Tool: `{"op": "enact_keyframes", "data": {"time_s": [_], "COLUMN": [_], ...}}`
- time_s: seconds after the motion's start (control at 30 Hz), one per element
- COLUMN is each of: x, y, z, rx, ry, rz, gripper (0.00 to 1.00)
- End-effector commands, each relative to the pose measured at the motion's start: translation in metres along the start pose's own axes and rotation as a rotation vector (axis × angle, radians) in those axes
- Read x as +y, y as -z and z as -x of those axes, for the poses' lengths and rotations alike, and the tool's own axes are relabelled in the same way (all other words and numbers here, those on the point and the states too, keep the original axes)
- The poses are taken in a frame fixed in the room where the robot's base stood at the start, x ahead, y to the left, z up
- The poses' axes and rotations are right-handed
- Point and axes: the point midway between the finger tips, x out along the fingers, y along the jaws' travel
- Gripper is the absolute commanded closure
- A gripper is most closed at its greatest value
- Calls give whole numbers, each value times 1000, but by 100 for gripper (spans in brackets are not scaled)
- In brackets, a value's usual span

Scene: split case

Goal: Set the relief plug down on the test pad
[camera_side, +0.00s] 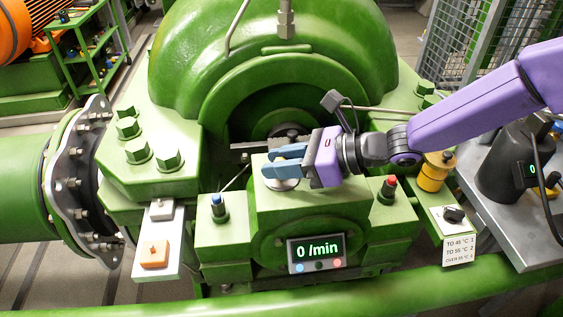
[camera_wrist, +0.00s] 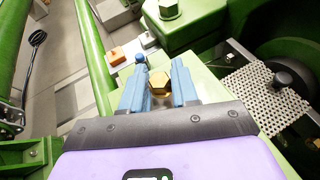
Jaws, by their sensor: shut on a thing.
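My gripper (camera_side: 278,167) has blue fingers and is over the green block in the middle of the machine. In the wrist view my gripper (camera_wrist: 160,82) is shut on a brass hex-headed plug (camera_wrist: 160,86), which I take as the relief plug. No part is marked as the test pad. An orange square block (camera_side: 154,254) on a white plate (camera_side: 160,272) at the left may be it.
A blue-capped post (camera_side: 218,207) and a red-capped post (camera_side: 387,190) flank the green block. A display (camera_side: 317,252) reads 0 /min. A small white block (camera_side: 161,210) lies behind the orange one. A perforated metal plate (camera_wrist: 262,95) is right of the gripper. Large bolts (camera_side: 168,160) stand at the left.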

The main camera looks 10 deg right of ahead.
Motion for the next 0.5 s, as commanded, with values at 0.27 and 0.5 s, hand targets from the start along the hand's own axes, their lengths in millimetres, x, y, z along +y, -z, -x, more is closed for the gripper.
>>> {"op": "enact_keyframes", "data": {"time_s": [0.27, 0.5], "x": [0, 0], "y": [4, 9], "z": [-2, -4], "rx": [-1, 0], "ry": [0, -1], "rz": [2, 0], "gripper": [100, 100]}}
